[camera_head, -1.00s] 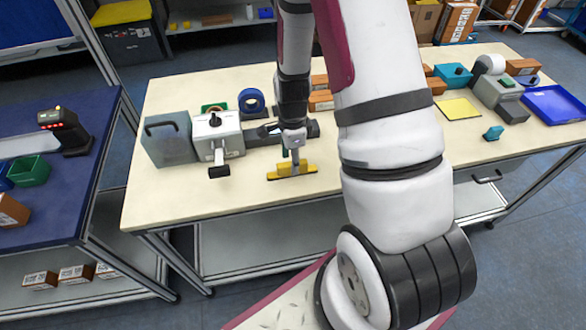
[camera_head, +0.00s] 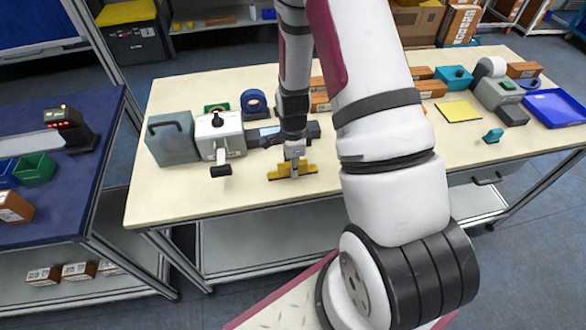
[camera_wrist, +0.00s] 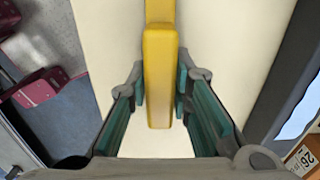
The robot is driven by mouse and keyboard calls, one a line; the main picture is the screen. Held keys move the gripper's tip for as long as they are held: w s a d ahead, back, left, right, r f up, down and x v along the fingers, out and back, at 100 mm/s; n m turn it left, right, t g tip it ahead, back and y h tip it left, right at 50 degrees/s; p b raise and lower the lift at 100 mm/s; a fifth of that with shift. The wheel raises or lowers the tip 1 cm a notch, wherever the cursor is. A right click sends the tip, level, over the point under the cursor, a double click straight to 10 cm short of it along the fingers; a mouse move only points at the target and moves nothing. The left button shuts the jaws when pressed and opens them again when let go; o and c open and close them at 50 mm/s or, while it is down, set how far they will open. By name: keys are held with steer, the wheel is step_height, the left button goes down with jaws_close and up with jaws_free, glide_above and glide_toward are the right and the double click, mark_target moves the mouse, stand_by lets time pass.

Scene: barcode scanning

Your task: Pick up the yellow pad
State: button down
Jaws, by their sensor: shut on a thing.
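The yellow pad (camera_head: 307,169) is a stepped yellow block with a dark underside near the front edge of the left part of the cream table. My gripper (camera_head: 294,171) points down over its middle and is shut on it.
A grey-white device with a black lever (camera_head: 219,138) and a grey box (camera_head: 170,138) stand left of the pad. A blue tape roll (camera_head: 254,103) is behind. A flat yellow square (camera_head: 458,111) and a blue tray (camera_head: 555,107) lie right. The cream table (camera_head: 190,195) is bare at front left.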

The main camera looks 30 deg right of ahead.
steer(key=shift+r, duration=0.1)
steer(key=shift+r, duration=0.8)
steer(key=shift+w+r+b, duration=0.1)
steer(key=shift+r+b, duration=0.35)
steer(key=shift+r, duration=0.5)
steer(key=s+a+r+p, duration=0.1)
steer(key=s+a+p, duration=0.2)
steer(key=s, duration=1.3)
steer(key=shift+a+r+p, duration=0.2)
steer(key=shift+p, duration=0.3)
steer(key=shift+w, duration=0.1)
steer(key=c, duration=2.1)
jaws_free()
steer(key=shift+c, duration=0.2)
jaws_close()
